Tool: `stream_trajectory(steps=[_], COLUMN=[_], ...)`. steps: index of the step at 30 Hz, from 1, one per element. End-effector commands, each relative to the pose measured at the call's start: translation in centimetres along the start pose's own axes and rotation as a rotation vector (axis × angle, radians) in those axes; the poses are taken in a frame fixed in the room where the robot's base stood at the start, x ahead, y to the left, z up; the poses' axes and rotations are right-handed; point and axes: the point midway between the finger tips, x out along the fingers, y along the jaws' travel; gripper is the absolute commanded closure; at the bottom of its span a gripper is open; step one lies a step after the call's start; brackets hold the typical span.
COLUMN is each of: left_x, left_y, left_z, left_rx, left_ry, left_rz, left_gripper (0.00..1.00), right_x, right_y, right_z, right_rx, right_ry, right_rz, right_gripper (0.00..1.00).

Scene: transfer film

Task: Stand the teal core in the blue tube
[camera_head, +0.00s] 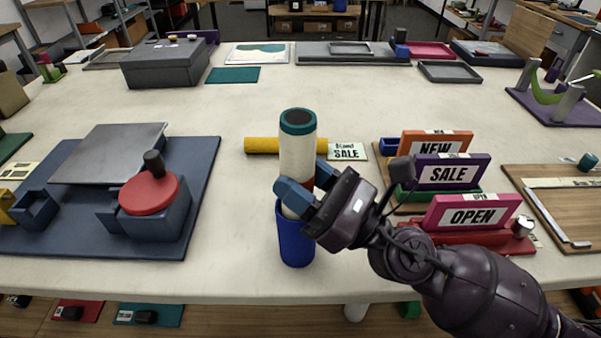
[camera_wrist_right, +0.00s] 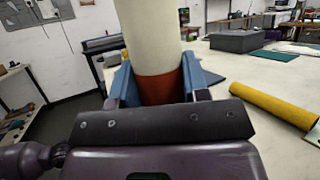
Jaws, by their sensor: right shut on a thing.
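The teal core (camera_head: 297,150) is a cream roll with a teal rim at its top and a dark red band lower down. It stands upright over the blue tube (camera_head: 295,240), which stands on the table near its front edge. The core's lower end is at the tube's mouth; my fingers partly hide whether it is inside. My right gripper (camera_head: 297,195) is shut on the core around its red band. In the right wrist view the cream core (camera_wrist_right: 152,30) stands between the blue fingers (camera_wrist_right: 158,85). My left gripper is not in view.
A yellow tube (camera_head: 262,145) lies behind the core, beside a small sale card (camera_head: 346,152). Sign blocks (camera_head: 448,172) stand to the right, near my right arm. A navy board with a red disc (camera_head: 149,193) lies to the left. The table between is clear.

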Motion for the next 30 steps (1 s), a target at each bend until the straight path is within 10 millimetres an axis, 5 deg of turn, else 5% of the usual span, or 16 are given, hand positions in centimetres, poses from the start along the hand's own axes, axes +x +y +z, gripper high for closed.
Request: stream_trajectory(steps=[1, 11, 12, 18, 30], left_x=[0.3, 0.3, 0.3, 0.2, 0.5], left_y=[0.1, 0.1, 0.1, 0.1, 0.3], left_z=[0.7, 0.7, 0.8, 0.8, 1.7], left_rx=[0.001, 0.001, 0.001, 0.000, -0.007], left_ry=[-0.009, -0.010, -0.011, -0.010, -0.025], left_rz=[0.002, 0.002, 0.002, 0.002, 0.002], left_gripper=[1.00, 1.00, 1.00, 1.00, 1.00], right_x=[-1.1, -0.9, -0.8, -0.8, -1.8], right_y=[-0.1, -0.1, -0.1, -0.1, -0.1], right_z=[-2.9, -2.3, -2.3, -2.1, -2.3], right_rx=[0.026, 0.018, 0.018, 0.016, 0.020], right_ry=[0.046, 0.034, 0.033, 0.030, 0.030], right_rz=[-0.009, -0.008, -0.007, -0.007, -0.010], right_gripper=[0.87, 0.87, 0.55, 0.28, 0.28])
